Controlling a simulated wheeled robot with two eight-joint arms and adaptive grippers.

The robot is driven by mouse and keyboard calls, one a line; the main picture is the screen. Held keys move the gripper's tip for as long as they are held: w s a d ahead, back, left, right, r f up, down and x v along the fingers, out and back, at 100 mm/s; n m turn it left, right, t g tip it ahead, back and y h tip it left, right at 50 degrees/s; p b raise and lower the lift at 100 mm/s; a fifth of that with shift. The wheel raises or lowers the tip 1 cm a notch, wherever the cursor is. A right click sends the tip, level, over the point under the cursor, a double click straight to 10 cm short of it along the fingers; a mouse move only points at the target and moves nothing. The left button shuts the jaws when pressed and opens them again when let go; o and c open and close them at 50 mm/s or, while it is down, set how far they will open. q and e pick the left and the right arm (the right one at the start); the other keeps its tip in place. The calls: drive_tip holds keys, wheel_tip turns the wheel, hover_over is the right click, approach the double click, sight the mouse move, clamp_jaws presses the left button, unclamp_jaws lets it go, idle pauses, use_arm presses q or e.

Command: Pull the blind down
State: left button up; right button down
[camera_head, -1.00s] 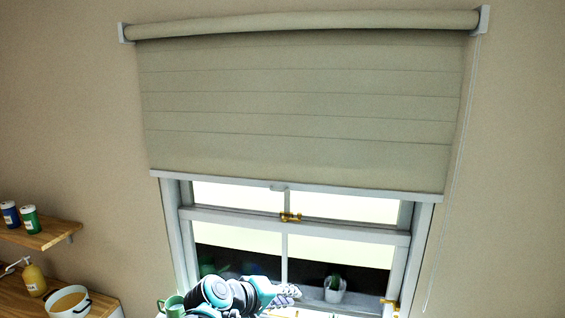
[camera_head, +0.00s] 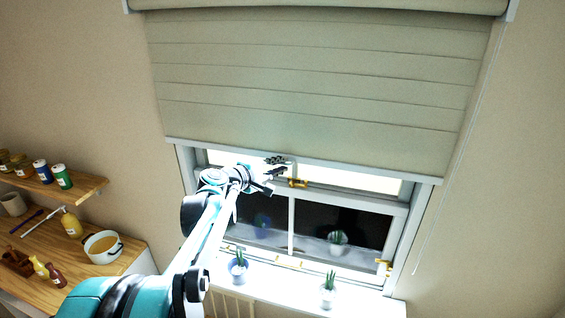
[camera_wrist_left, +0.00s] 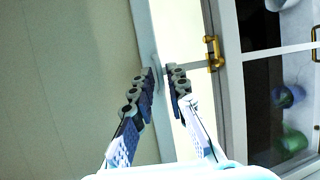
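The beige blind (camera_head: 310,80) hangs partway down over the window. Its pale bottom rail (camera_head: 380,170) crosses the upper sash. A small light-grey pull tab (camera_wrist_left: 157,77) projects from the rail's middle in the left wrist view. My left gripper (camera_head: 277,167) is at the rail's middle, close to the tab, in the head view. In the left wrist view its two dark jointed fingers (camera_wrist_left: 161,76) stand apart, with the tab between or just beyond their tips. Contact cannot be told. My right gripper is not in view.
A gold sash latch (camera_head: 298,183) sits just below the rail. The sill (camera_head: 290,288) holds potted plants (camera_head: 328,290). A thin cord (camera_head: 455,165) hangs at the right. Wooden shelves (camera_head: 95,184) with jars and a pot (camera_head: 102,247) are at the left.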

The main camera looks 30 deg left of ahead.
use_arm(q)
drive_tip(key=shift+w+d+f, duration=0.15)
drive_tip(key=shift+w, duration=0.4)
clamp_jaws()
wheel_tip(320, 180, down, 39)
drive_tip(key=b, duration=2.9)
drive_tip(key=shift+f, duration=0.15)
drive_tip(key=shift+s+d, duration=0.1)
